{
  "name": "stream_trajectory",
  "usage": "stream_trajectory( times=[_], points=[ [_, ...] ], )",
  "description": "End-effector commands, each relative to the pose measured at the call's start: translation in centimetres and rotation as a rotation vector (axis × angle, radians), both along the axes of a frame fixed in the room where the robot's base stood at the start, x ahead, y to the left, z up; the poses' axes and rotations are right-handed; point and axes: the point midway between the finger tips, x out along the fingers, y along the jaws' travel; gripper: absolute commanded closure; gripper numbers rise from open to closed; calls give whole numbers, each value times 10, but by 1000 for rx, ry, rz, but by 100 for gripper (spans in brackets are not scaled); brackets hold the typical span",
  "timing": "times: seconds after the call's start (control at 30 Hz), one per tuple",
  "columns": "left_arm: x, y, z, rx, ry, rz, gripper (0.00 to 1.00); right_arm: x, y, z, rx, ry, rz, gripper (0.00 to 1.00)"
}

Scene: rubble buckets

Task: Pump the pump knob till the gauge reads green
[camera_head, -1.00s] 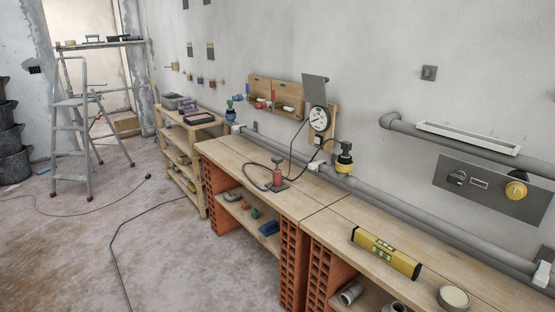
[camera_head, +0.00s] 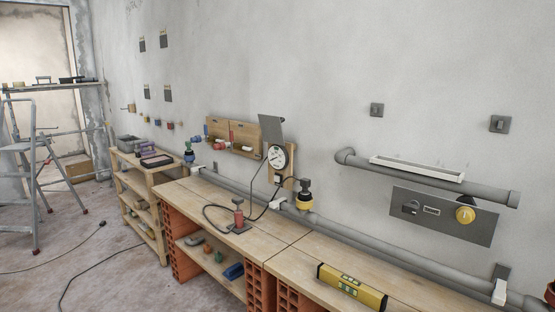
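The pump (camera_head: 239,217) is a small red body with a dark knob on top. It stands upright on a dark base plate on the wooden workbench (camera_head: 190,195). A black hose (camera_head: 212,216) runs from it across the bench. The round white gauge (camera_head: 278,157) is mounted on a wooden board at the wall behind the pump, below a tilted grey plate (camera_head: 271,128). The gauge is too small to read its needle or colours. Neither of my grippers shows in the head view.
A yellow spirit level (camera_head: 351,287) lies on the near bench. A black and yellow device (camera_head: 304,195) is by the wall pipe. A wooden shelf (camera_head: 135,185) and a stepladder (camera_head: 22,170) stand at left. The floor before the bench is largely open.

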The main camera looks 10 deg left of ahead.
Motion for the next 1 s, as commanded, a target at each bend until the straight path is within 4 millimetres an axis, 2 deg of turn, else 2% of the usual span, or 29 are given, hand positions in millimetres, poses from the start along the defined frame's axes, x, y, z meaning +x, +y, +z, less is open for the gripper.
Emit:
stream_trajectory(
  times=[0.33, 0.37, 0.4, 0.47, 0.5, 0.53, 1.0],
  points=[
    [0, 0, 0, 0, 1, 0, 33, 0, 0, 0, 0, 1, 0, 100],
    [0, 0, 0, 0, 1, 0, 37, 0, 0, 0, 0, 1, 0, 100],
    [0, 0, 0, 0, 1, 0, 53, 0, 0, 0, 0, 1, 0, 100],
    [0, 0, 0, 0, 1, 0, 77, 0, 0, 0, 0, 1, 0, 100],
    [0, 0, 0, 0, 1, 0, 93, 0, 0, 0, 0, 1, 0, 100],
    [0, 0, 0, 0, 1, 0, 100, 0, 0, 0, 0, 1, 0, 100],
    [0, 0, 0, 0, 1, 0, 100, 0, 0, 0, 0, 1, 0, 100]
  ],
)
